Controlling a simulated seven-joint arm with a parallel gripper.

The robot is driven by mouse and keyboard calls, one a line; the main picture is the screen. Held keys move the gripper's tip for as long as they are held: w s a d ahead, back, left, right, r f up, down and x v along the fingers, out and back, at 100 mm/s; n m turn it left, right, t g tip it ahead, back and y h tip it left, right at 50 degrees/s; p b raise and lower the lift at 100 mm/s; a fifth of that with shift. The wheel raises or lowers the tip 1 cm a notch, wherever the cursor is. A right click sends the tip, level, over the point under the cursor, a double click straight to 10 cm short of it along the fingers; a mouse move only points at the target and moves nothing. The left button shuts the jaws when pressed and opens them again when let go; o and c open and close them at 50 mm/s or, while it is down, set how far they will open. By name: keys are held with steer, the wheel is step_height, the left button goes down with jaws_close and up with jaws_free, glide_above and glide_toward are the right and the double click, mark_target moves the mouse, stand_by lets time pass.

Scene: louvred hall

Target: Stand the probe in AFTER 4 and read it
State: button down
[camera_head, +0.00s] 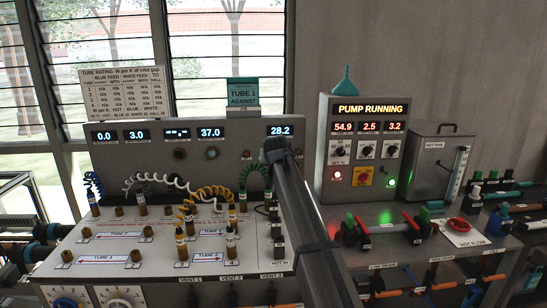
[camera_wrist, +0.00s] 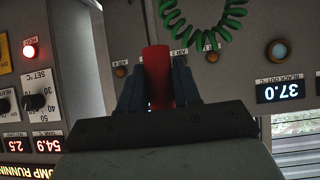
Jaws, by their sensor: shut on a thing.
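In the wrist view my gripper (camera_wrist: 158,88) is shut on a red bar-like piece (camera_wrist: 157,66), held between its two dark fingers. I cannot tell whether this piece is the probe, and its far end is hidden. In the head view my own arm hides the gripper, in front of the panel by the 28.2 display (camera_head: 280,131). I cannot make out the label AFTER 4.
Coiled cords, white (camera_head: 160,182), yellow (camera_head: 215,191) and green (camera_head: 254,172), loop over the bench. The green coil (camera_wrist: 207,22) also shows close beyond my fingers. The pump box (camera_head: 365,150), reading PUMP RUNNING, and red-handled valves (camera_head: 350,232) stand right of my arm.

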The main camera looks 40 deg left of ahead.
steer(key=shift+f, duration=5.9)
